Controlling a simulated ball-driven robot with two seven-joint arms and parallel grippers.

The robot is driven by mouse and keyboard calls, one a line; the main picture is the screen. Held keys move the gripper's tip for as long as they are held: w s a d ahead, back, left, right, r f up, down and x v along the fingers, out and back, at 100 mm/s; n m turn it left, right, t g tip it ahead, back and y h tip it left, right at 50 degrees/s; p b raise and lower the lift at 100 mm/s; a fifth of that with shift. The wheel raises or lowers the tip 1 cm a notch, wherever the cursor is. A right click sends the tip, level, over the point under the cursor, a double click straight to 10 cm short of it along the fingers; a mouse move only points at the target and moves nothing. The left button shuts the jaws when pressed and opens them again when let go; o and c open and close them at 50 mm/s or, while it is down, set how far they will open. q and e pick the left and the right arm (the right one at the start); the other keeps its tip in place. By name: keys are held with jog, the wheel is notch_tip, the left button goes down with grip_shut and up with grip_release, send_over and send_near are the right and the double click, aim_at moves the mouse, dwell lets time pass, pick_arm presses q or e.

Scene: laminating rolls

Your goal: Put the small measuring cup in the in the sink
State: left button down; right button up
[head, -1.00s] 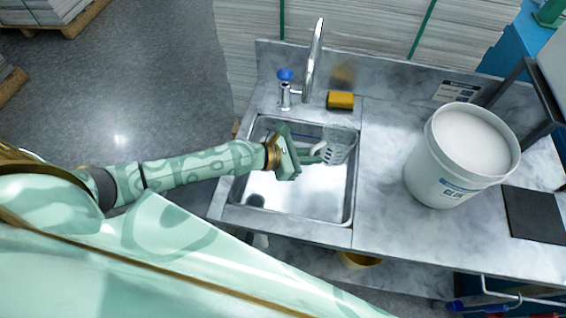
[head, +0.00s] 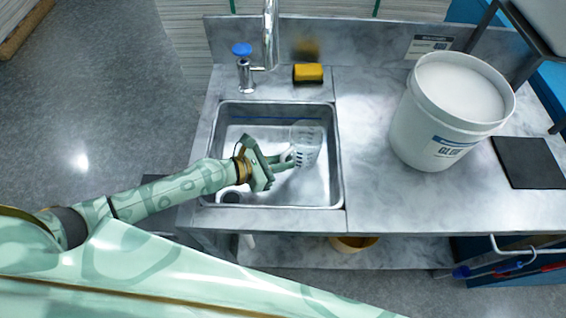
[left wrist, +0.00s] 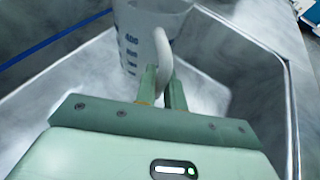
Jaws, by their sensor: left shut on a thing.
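The small measuring cup (head: 307,146) is clear with dark markings and a white handle. My left gripper (head: 288,160) is shut on its handle, over the basin of the sink (head: 338,185). In the left wrist view the cup (left wrist: 140,30) stands beyond the fingertips (left wrist: 163,88), with the handle between them and the sink walls around. I cannot tell whether the cup touches the sink floor. My right gripper is not in view.
A faucet (head: 270,35) with a blue knob and a yellow sponge (head: 308,73) are behind the sink. A large white glue bucket (head: 430,135) and a black mat (head: 528,162) are on the counter at right. The counter between sink and bucket is clear.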

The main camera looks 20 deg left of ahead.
pick_arm(q)
jog(key=shift+s, duration=0.1)
jog(key=c, duration=1.5)
grip_release()
jog(key=shift+f, duration=0.1)
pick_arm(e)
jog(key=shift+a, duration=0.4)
